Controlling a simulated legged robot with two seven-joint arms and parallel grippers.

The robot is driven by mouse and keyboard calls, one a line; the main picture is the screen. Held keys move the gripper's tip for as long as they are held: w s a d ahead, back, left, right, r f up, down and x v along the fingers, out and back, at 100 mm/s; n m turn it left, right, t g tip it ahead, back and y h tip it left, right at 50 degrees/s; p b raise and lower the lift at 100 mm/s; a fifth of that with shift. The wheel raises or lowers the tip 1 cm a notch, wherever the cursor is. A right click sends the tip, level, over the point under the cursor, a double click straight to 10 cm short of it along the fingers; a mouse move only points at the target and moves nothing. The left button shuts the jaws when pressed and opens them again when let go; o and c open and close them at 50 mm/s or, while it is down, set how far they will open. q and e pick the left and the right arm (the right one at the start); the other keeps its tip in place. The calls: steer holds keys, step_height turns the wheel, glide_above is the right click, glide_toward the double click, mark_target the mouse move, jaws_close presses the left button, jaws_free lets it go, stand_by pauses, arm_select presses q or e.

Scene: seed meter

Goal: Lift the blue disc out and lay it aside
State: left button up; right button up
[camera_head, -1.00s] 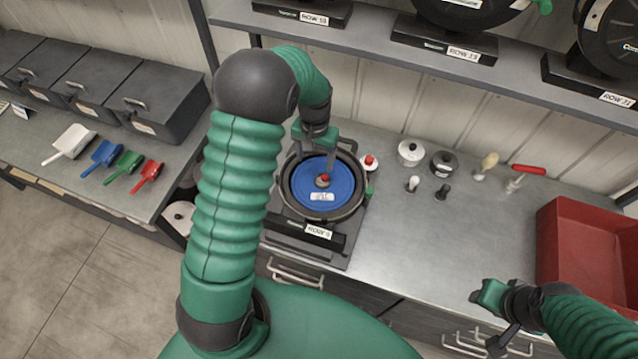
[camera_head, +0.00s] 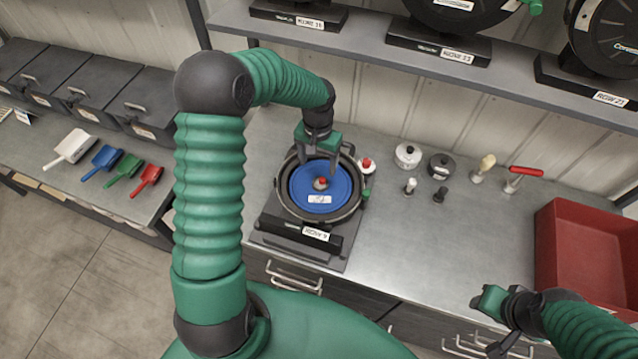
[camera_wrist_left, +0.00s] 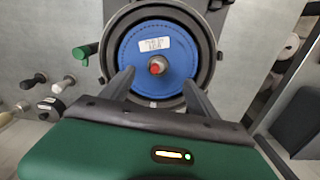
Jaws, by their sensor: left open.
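The blue disc (camera_head: 320,199) lies inside the round black housing (camera_head: 285,205) of the seed meter on the counter. It has a grey hub with a red tip at its centre and a white label. My left gripper (camera_head: 318,168) is open above the far part of the disc. In the left wrist view the disc (camera_wrist_left: 180,60) lies beyond the two spread fingers (camera_wrist_left: 160,83), with the red-tipped hub (camera_wrist_left: 157,66) ahead between them. Nothing is between the fingers. My right gripper (camera_head: 482,300) is at the lower right, over the counter's front edge, empty as far as I see.
A red bin (camera_head: 575,250) stands at the right. Knobs, pots and small tools (camera_head: 440,165) stand along the back of the counter. The counter (camera_head: 420,235) right of the meter is clear. Scoops (camera_head: 103,160) lie on the left bench.

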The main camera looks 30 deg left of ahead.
arm_select(q)
glide_above(319, 181)
steer(key=d, duration=0.1)
steer(key=f, duration=0.3)
steer(key=f+p, duration=0.1)
steer(key=f, duration=0.1)
steer(key=shift+s+d+f, duration=0.1)
steer(key=shift+s+f, duration=0.1)
steer(key=shift+s, duration=0.05)
steer(key=f, duration=0.2)
steer(key=a+f+p, duration=0.1)
steer(key=f+p, duration=0.1)
steer(key=f, duration=0.1)
steer(key=shift+w+a+f, duration=0.15)
steer(key=shift+a+f, duration=0.15)
steer(key=shift+f, duration=0.2)
steer(key=shift+d, duration=0.4)
steer(key=shift+c, duration=0.2)
steer(key=shift+d+r, duration=0.1)
steer(key=shift+d, duration=0.05)
steer(key=c, duration=0.5)
steer(key=shift+w, duration=0.1)
steer(key=c, duration=0.5)
steer(key=shift+a, duration=0.35)
steer(key=c, duration=0.4)
steer(key=shift+o, duration=0.2)
arm_select(e)
steer(key=v, duration=0.3)
steer(key=shift+w+d+r, duration=0.15)
steer(key=shift+w+r, duration=0.25)
